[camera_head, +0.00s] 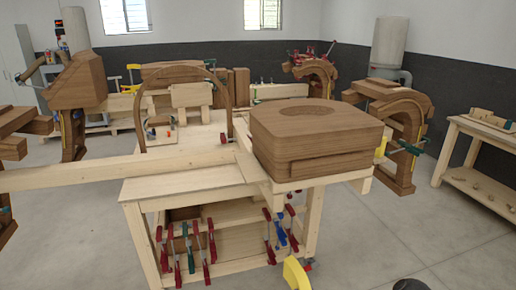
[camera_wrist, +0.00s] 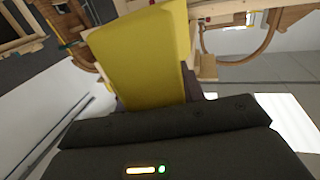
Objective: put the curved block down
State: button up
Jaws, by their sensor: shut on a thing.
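A yellow block (camera_wrist: 145,50), which I take for the curved block, stands out from my gripper (camera_wrist: 160,103) in the wrist view. My gripper's dark body fills the bottom of that view and it is shut on the block's near end. The fingertips are mostly hidden behind the block. In the head view a yellow curved piece (camera_head: 296,273), apparently the same block, shows at the bottom edge, in front of the workbench and apart from its top.
The pale workbench (camera_head: 185,183) carries a large brown wooden form (camera_head: 318,132) and a long beam (camera_head: 110,174). Red and blue clamps (camera_head: 190,248) hang along its front. A side table (camera_head: 482,140) stands at right. Grey floor (camera_head: 385,235) between them is clear.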

jog(key=s, duration=0.2)
jog(key=s+f, duration=0.1)
jog(key=s, duration=0.2)
jog(key=shift+f, duration=0.15)
jog(key=shift+f, duration=0.1)
dwell(0.5)
dwell(0.3)
jog(key=shift+w+d, duration=0.1)
jog(key=shift+d, duration=0.3)
